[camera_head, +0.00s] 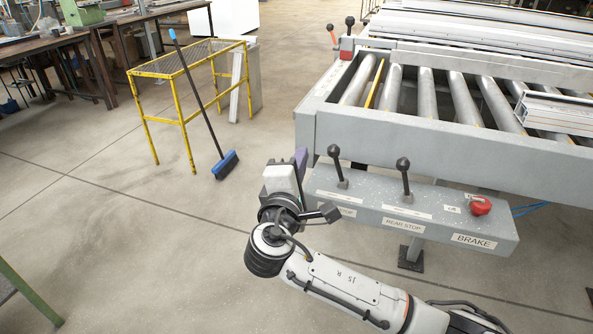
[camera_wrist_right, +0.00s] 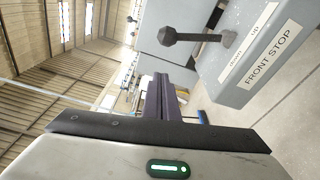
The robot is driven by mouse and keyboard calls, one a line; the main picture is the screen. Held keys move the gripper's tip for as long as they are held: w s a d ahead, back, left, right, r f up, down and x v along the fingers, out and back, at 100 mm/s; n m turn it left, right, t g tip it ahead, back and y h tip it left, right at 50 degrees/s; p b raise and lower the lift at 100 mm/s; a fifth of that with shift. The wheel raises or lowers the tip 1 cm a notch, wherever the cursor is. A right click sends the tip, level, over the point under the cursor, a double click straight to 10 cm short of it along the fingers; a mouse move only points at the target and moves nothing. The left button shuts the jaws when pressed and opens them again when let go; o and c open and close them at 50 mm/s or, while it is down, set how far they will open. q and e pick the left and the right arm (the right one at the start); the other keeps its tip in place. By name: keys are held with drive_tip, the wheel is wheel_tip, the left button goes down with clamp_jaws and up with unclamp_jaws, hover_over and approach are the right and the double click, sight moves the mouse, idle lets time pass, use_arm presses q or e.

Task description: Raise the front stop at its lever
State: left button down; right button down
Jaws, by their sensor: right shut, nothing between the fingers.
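The front stop lever (camera_head: 338,167) is a dark stalk with a black ball knob, on the left part of the grey control box (camera_head: 440,207). It also shows in the right wrist view (camera_wrist_right: 195,37), beside the FRONT STOP label (camera_wrist_right: 270,55) with "up" and "down" marks. My right gripper (camera_head: 301,159) is just left of the lever, with a gap between them. Its purple fingers (camera_wrist_right: 165,97) are shut and empty, apart from the knob. I cannot tell which end of its travel the lever is at. My left gripper is not in view.
The rear stop lever (camera_head: 405,178) stands to the right, then a red brake button (camera_head: 479,205). Behind the box is the roller bench (camera_head: 440,127), with a yellow strip (camera_head: 374,84) between rollers. A yellow stand (camera_head: 187,72) and blue broom (camera_head: 225,164) are left. Floor between is clear.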

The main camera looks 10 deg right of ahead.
sight(337, 166)
drive_tip(key=d, duration=0.1)
drive_tip(key=d+p, duration=0.1)
drive_tip(key=d, duration=0.1)
drive_tip(key=shift+s+r, duration=0.2)
drive_tip(key=shift+r, duration=0.15)
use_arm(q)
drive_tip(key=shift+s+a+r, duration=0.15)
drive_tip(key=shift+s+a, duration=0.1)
use_arm(e)
drive_tip(key=shift+s+d, duration=0.3)
drive_tip(key=shift+s, duration=0.05)
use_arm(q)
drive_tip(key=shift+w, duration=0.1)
